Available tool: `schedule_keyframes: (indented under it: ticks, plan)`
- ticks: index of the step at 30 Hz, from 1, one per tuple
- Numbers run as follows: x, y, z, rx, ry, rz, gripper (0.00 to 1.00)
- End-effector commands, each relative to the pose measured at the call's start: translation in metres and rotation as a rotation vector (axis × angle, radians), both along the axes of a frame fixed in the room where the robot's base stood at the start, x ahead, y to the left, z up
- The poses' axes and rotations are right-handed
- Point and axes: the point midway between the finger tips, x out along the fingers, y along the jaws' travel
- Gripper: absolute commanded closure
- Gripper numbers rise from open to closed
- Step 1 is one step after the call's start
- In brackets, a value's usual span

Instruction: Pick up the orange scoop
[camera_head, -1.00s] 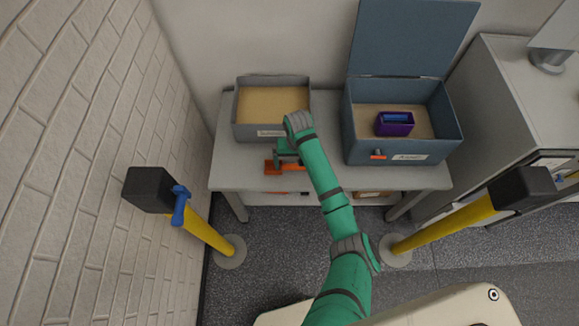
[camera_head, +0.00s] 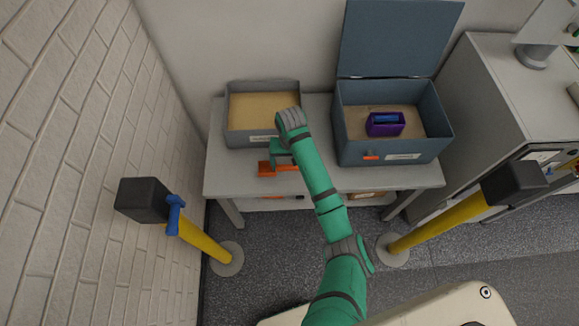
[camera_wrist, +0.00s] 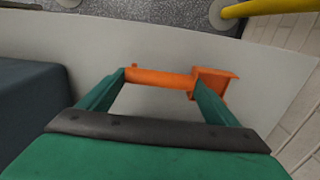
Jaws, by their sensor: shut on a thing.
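The orange scoop (camera_head: 265,168) is at the left front part of the grey table, in front of the open grey bin. My gripper (camera_head: 280,160) is at the scoop from above, at the end of my green arm. In the wrist view, my gripper (camera_wrist: 160,82) is shut on the scoop, with its handle (camera_wrist: 155,77) running from one finger to the other. The scoop's wider head (camera_wrist: 217,82) sits at the right finger, partly hidden by it. Whether the scoop touches the table cannot be told.
The grey bin (camera_head: 234,138) with sandy contents stands behind. A blue box (camera_head: 345,152) with its lid up stands to the right, holding a purple container (camera_head: 385,124). Yellow posts (camera_head: 208,243) with black tops flank the table (camera_head: 425,178). A brick wall is at left.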

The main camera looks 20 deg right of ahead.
Motion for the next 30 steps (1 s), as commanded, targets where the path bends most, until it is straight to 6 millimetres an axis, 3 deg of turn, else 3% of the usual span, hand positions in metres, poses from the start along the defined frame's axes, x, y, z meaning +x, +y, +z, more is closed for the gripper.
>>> schedule_keyframes:
  ticks: [9,20,30]
  plan:
    - [-0.030,0.016,0.038,0.004,-0.002,0.006,0.39]
    - [-0.047,0.018,0.059,-0.003,0.001,0.005,0.39]
    - [-0.097,0.037,0.082,-0.003,-0.001,0.006,0.39]
